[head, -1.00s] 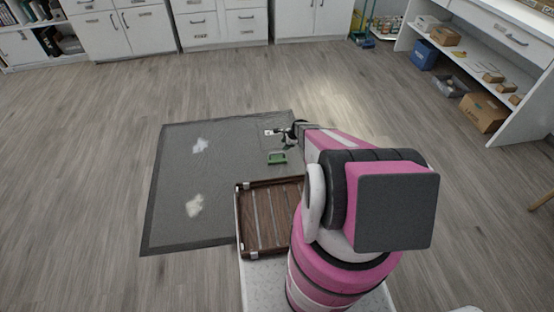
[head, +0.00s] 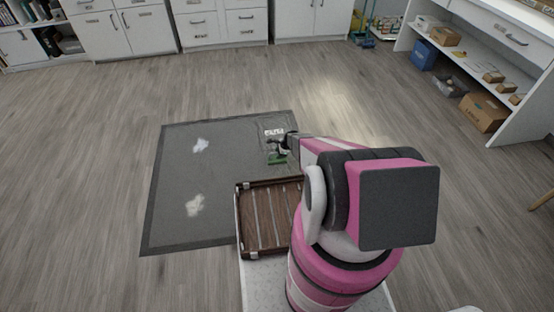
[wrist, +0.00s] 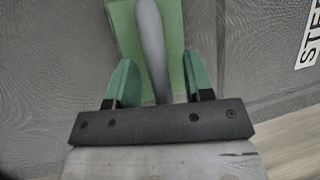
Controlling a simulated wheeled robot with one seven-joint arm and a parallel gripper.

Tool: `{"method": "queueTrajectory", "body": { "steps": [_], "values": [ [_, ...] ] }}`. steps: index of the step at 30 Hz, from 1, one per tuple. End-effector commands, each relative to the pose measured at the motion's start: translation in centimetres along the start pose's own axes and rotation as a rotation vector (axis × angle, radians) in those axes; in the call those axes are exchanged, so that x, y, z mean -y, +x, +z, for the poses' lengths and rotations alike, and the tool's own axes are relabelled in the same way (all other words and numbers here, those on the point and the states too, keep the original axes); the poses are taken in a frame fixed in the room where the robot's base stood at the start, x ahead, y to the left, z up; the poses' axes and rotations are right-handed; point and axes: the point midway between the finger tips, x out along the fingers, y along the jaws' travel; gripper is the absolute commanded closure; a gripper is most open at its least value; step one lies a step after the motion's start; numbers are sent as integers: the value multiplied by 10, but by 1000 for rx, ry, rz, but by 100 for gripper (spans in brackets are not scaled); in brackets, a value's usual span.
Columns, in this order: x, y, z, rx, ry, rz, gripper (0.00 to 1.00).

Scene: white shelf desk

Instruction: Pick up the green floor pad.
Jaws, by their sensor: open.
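The green floor pad (head: 277,160) lies on the dark grey mat (head: 190,225), near the mat's right side. It also shows in the wrist view (wrist: 128,35) as a flat green block with a grey handle-like bar (wrist: 150,40) along its middle. My gripper (head: 274,150) is over the pad in the head view and partly covers it. In the wrist view my gripper (wrist: 152,80) is open, with one green-tipped finger on each side of the grey bar. I cannot tell whether the fingers touch the pad.
A brown slatted tray (head: 262,222) sits close to my base. Cabinets (head: 120,30) and a shelf desk (head: 480,60) stand farther off. Open floor lies between.

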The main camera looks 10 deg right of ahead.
Motion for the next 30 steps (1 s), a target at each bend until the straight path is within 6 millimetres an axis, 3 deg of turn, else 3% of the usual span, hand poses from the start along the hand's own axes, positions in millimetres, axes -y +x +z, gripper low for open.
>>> {"method": "queueTrajectory", "body": {
  "steps": [7,11,12,23,30],
  "values": [
    [0,2,0,0,0,0,56],
    [0,2,0,0,0,0,98],
    [0,2,0,0,0,0,100],
    [0,-1,1,0,0,0,100],
    [4,-20,10,1,-1,-1,100]
  ]
}}
